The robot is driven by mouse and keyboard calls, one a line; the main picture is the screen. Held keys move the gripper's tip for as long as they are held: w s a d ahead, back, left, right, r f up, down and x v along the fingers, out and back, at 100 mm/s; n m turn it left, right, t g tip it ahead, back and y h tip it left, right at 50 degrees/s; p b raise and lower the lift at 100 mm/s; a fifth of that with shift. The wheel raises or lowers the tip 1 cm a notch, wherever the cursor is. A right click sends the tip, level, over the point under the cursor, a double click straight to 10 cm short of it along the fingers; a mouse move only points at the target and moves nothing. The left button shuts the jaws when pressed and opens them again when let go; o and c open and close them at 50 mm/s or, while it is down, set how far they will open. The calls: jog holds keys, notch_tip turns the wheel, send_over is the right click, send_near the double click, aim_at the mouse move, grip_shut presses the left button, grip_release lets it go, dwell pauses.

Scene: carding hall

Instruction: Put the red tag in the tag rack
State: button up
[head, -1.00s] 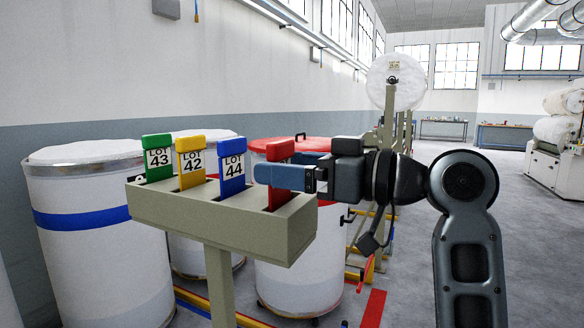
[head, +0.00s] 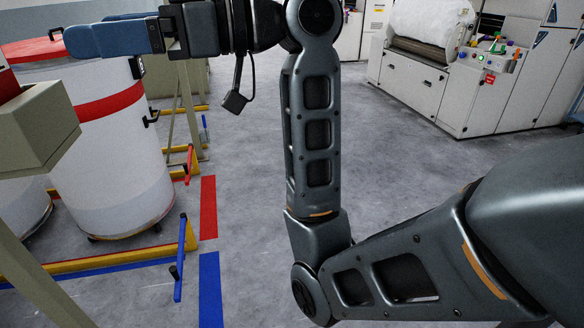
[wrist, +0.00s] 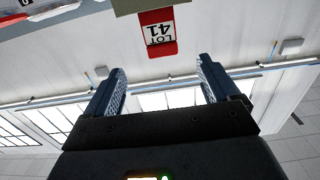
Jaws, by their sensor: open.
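The red tag (wrist: 158,38), marked LOT 41, shows upside down in the wrist view, against the edge of the beige tag rack (wrist: 150,5). In the head view only a slice of the red tag (head: 7,84) shows at the left edge, standing at the rack (head: 45,125); the rest of the rack is out of frame. My gripper (wrist: 160,80) is open and empty, with the tag beyond its fingertips and apart from them. In the head view my gripper (head: 72,40) is at the top left, above the rack's end.
A white drum (head: 115,165) with a red band stands behind the rack. Yellow and blue floor rails (head: 100,262) run beside it, with red (head: 208,205) and blue floor marks. A white machine (head: 430,85) stands at the back right. The floor between is clear.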

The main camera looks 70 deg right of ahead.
notch_tip(320, 180, down, 16)
jog(key=w+a+m+t+h, duration=0.1)
jog(key=m+t+h, duration=0.1)
jog(key=m+h, duration=0.45)
jog(key=s+a+f+m+h, duration=0.1)
jog(key=s+f+m+h, duration=0.4)
jog(key=f, duration=0.6)
jog(key=s+a+f+n+g, duration=0.1)
jog(key=s+a+f+n, duration=0.1)
jog(key=s, duration=1.1)
jog(key=s+a+f+n, duration=0.2)
jog(key=s+a+f, duration=0.1)
jog(key=s, duration=1)
jog(key=shift+s+f+g+y, duration=0.4)
jog(key=shift+f+y, duration=0.05)
